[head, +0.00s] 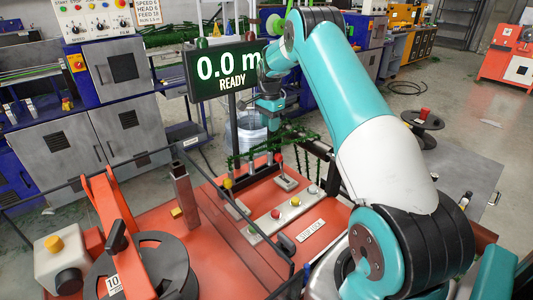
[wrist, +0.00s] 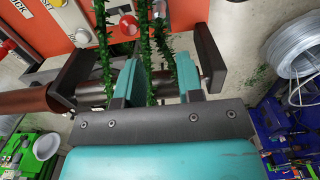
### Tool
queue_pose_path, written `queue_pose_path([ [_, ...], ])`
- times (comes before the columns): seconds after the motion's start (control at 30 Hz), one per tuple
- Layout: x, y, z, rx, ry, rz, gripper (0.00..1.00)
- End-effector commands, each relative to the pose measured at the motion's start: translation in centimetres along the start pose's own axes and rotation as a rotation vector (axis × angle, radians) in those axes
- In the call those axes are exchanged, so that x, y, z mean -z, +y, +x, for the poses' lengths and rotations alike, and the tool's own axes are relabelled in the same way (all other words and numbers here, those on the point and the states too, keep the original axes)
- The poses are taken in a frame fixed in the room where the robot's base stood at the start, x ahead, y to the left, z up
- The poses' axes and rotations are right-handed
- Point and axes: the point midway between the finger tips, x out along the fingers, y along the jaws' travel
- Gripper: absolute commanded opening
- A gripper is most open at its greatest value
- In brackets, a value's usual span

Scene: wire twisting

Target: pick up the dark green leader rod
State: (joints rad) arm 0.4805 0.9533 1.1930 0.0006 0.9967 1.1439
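My gripper (wrist: 157,75) has its two teal fingers spread apart. Dark green bristly strands (wrist: 145,45) run up between and past the fingers in the wrist view, with another strand left of the left finger. They also show in the head view as green strands (head: 285,139) below my gripper. I cannot tell which of these is the leader rod, and no finger is clearly closed on one. A dark horizontal cylinder (wrist: 98,87) lies behind the fingers.
A display (head: 222,70) reading "0.0 m READY" stands left of my gripper. The red bench (head: 160,214) carries a button panel (head: 283,217) and a black reel (head: 168,262). A wire coil (wrist: 300,47) lies right in the wrist view. A brown cylinder (wrist: 28,101) is at left.

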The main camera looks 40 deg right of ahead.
Motion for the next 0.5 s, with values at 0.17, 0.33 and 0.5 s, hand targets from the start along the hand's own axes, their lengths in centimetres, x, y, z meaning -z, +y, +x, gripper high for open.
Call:
queue_pose_path([
  [0.17,0.2,0.1,3.1,-0.002,-0.001,0.002,0.34],
  [0.33,0.4,0.2,4.4,0.001,0.0,0.004,0.34],
  [0.5,0.3,0.3,6.2,-0.004,-0.002,0.004,0.34],
])
